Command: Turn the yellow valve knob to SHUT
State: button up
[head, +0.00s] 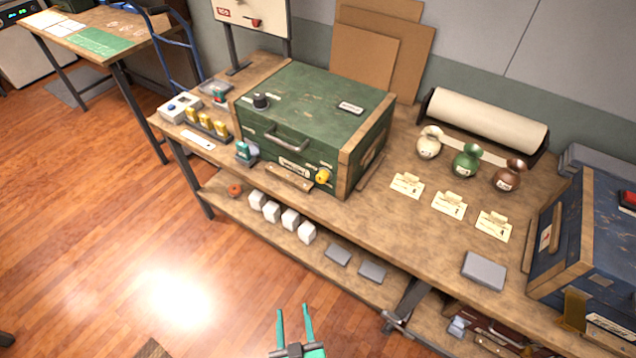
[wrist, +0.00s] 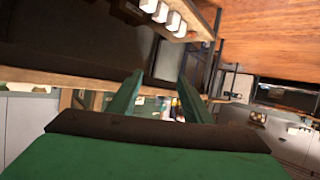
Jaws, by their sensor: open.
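The yellow valve knob (head: 323,175) is on the front face of a green box (head: 310,115), near its lower right corner. The box stands on the wooden workbench. Any label by the knob is too small to read, so its setting cannot be told. My gripper (head: 293,312) is at the bottom of the head view, over the floor in front of the bench, well apart from the knob. Its two green fingers are spread and empty. In the wrist view my gripper (wrist: 158,85) also shows spread fingers with nothing between them; the knob cannot be made out there.
The box has a front handle (head: 286,138) and a black knob (head: 261,101) on top. Several vases, including a green one (head: 466,160), stand to the right. A blue chest (head: 590,245) is at far right. A lower shelf (head: 330,258) holds white blocks. The floor (head: 130,250) at left is clear.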

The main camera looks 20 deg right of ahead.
jog(key=w+d+r+m+h, duration=0.1)
jog(key=w+d+m+h, duration=0.2)
jog(key=w, duration=0.7)
jog(key=m+g+h, duration=0.2)
jog(key=m+h, duration=0.6)
jog(key=h, duration=0.1)
send_near(319, 180)
jog(key=x, duration=0.9)
jog(key=shift+s, duration=0.15)
jog(key=c, duration=1.1)
